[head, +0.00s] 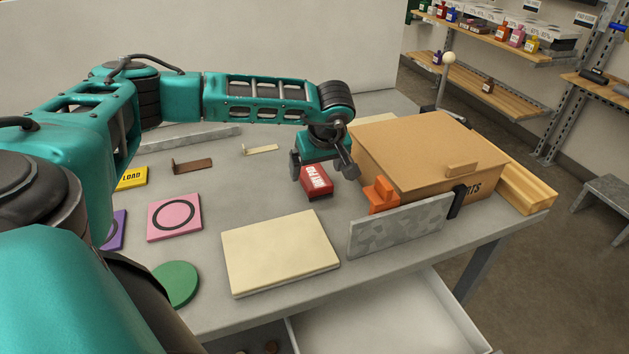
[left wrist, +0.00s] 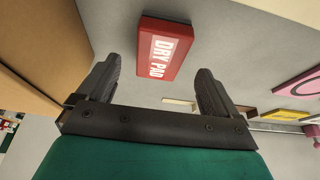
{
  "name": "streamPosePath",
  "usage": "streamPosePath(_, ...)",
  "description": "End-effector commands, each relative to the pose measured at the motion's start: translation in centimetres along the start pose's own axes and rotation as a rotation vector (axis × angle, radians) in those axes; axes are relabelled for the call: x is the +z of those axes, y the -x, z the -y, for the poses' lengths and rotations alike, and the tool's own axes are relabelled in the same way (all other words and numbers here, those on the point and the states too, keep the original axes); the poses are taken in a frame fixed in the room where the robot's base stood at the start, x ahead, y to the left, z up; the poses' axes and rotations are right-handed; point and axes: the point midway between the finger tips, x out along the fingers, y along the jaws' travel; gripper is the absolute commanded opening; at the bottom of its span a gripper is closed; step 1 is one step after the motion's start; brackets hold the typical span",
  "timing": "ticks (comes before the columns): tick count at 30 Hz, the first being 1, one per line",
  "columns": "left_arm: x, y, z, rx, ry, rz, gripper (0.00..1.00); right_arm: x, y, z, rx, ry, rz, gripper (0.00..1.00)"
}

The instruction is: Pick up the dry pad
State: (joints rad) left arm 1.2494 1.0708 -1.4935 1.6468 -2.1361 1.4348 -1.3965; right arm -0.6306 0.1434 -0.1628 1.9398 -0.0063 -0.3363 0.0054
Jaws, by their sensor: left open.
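The dry pad (head: 316,182) is a small red block with white "DRY PAD" lettering. It lies on the grey table, left of the cardboard box. My left gripper (head: 324,170) is open above and just behind it, with nothing held. In the left wrist view the dry pad (left wrist: 164,48) shows whole, ahead of the two dark fingers (left wrist: 158,85) and in line with the gap between them. I see no contact between fingers and pad. My right gripper is in neither view.
The cardboard box (head: 425,150), an orange piece (head: 380,196) and an upright grey plate (head: 400,226) stand right of the pad. A cream slab (head: 280,252) lies in front. A pink tile (head: 174,217) and brown bracket (head: 193,165) lie left. An open drawer (head: 385,325) juts out below.

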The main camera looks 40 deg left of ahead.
Motion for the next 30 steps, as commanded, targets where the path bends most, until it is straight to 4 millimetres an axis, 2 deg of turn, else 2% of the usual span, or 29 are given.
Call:
streamPosePath(3,0.1,-1.9,0.0,-0.003,0.000,0.001,0.94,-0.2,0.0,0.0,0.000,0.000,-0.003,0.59)
streamPosePath(7,0.1,-3.0,0.0,-0.001,0.001,0.001,0.94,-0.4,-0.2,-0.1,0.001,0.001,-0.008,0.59)
streamPosePath(30,0.2,-3.6,0.0,0.000,0.000,0.000,0.94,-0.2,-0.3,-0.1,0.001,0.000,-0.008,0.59)
